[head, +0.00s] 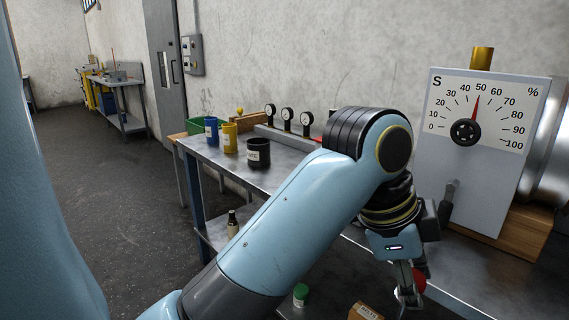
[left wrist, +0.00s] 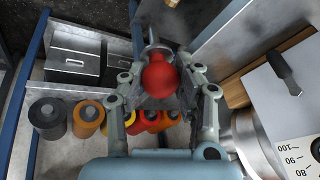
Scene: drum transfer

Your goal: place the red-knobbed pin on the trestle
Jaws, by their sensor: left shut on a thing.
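My left gripper (head: 411,289) is low at the right of the head view, in front of the metal-topped bench. It is shut on the red-knobbed pin (head: 419,281). In the left wrist view the round red knob (left wrist: 160,76) sits between the two fingers, with a grey metal part of the pin beyond it. The rest of the pin is hidden. The bench (head: 205,157) has blue legs and a grey top. I cannot tell which support is the trestle. My right gripper is not in view.
A dial box (head: 474,115) stands on the bench at right, beside a steel drum (head: 551,150) on wood. Blue (head: 211,131), yellow (head: 229,138) and black cups (head: 258,154) stand at the left end. A small bottle (head: 232,224) and a green-capped jar (head: 300,295) are lower down.

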